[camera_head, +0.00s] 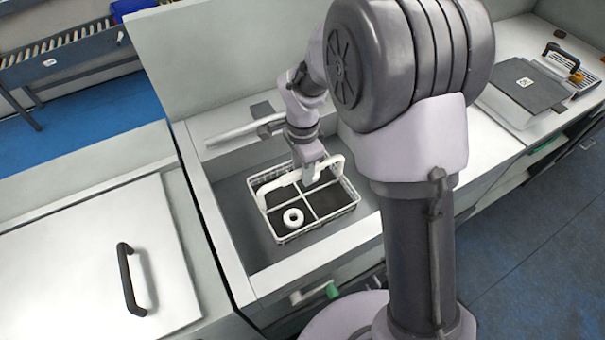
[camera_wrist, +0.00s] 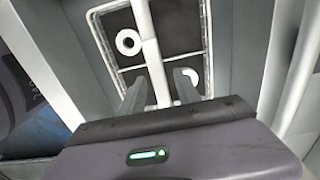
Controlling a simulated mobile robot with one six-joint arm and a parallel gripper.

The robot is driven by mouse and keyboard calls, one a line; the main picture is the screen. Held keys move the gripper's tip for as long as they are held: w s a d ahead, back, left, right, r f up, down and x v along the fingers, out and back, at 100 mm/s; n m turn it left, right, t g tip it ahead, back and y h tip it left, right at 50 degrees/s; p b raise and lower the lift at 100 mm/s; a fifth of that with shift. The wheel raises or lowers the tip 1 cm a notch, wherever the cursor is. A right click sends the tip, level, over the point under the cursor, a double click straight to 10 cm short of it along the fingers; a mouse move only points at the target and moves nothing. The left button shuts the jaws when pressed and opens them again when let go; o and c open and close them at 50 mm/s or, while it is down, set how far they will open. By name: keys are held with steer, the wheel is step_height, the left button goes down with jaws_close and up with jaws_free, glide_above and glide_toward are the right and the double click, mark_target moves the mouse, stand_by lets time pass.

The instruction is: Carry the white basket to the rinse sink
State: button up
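The white basket (camera_head: 322,222) sits level inside a grey sink basin (camera_head: 240,225). It is a wire basket with a divided dark floor and a raised handle (camera_head: 273,184). A white ring-shaped item (camera_head: 293,217) lies in one compartment; the wrist view shows it (camera_wrist: 128,42) and a second white round item (camera_wrist: 190,77), partly hidden by a finger. My gripper (camera_head: 312,178) points down at the handle. In the wrist view its two fingers (camera_wrist: 160,92) stand apart on either side of the handle bar (camera_wrist: 150,52), with narrow gaps visible.
A faucet (camera_head: 235,133) reaches over the basin's back left. A white panel with a black handle (camera_head: 128,280) lies to the left. A dark clipboard-like item (camera_head: 525,85) is on the right counter. My arm hides part of the counter.

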step_height(320, 180, up, 8)
steer(key=shift+f+p, duration=0.15)
steer(key=shift+p, duration=0.95)
steer(key=s+d+r+n+t+y, duration=0.1)
steer(key=s+d+r+n+t, duration=0.15)
steer(key=s+r, duration=0.55)
steer(key=s+d+r+n+t, duration=0.1)
steer(key=s+r+n, duration=0.2)
steer(key=s, duration=0.3)
steer(key=s+d+r+n+t+y, duration=0.1)
steer(key=s+d+r+n+t, duration=0.1)
steer(key=s+r, duration=0.3)
steer(key=shift+s+n, duration=0.75)
steer(key=shift+s, duration=0.45)
